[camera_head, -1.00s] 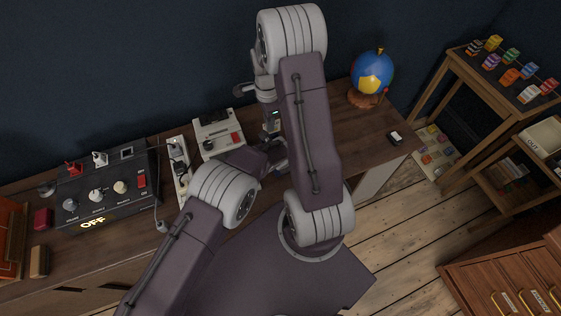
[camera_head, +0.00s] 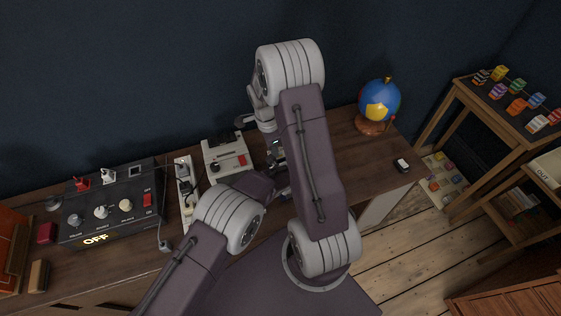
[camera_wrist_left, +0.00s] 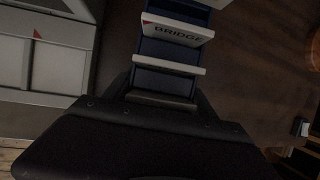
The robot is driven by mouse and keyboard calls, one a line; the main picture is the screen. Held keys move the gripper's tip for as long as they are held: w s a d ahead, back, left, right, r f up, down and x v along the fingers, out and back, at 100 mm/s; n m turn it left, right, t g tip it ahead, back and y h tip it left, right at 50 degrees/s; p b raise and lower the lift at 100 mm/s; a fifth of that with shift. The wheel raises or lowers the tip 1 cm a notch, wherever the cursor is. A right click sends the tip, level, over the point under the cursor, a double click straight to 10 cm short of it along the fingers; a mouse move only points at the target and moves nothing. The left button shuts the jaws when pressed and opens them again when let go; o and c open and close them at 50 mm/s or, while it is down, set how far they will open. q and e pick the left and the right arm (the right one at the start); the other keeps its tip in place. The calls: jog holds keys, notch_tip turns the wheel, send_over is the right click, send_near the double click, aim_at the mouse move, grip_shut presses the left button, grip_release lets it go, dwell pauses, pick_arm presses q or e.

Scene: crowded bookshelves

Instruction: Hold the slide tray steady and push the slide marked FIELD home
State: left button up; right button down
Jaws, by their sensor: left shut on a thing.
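The blue slide tray (camera_wrist_left: 165,50) shows in the left wrist view, with white-edged slides across it. One slide (camera_wrist_left: 178,30) reads BRIDGE; I cannot read FIELD on any slide. My left gripper (camera_wrist_left: 162,100) is shut on the near end of the tray. In the head view, my left gripper (camera_head: 281,183) is low beside the tray, mostly hidden by my arms. My right gripper (camera_head: 277,145) points down over the tray area from behind. Its fingers are too small and covered to show whether they are open.
A pale device with a red button (camera_head: 225,158) stands just left of the grippers. Further left are a power strip (camera_head: 186,190) and a black control box (camera_head: 108,205) lit OFF. A globe (camera_head: 379,101) and a small black-and-white item (camera_head: 402,165) are right. The desk between is clear.

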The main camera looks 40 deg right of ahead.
jog(key=shift+w+a+f+h, duration=0.15)
jog(key=shift+a+f+h, duration=0.25)
jog(key=shift+f+h, duration=0.1)
jog(key=shift+d+f, duration=0.15)
jog(key=shift+f, duration=0.8)
jog(key=shift+d+f, duration=0.15)
jog(key=shift+f, duration=0.75)
dwell(0.7)
jog(key=c, duration=1.5)
grip_release()
jog(key=shift+c, duration=0.2)
notch_tip(320, 180, up, 12)
jog(key=a, duration=0.2)
jog(key=shift+w, duration=0.2)
jog(key=shift+f, duration=0.15)
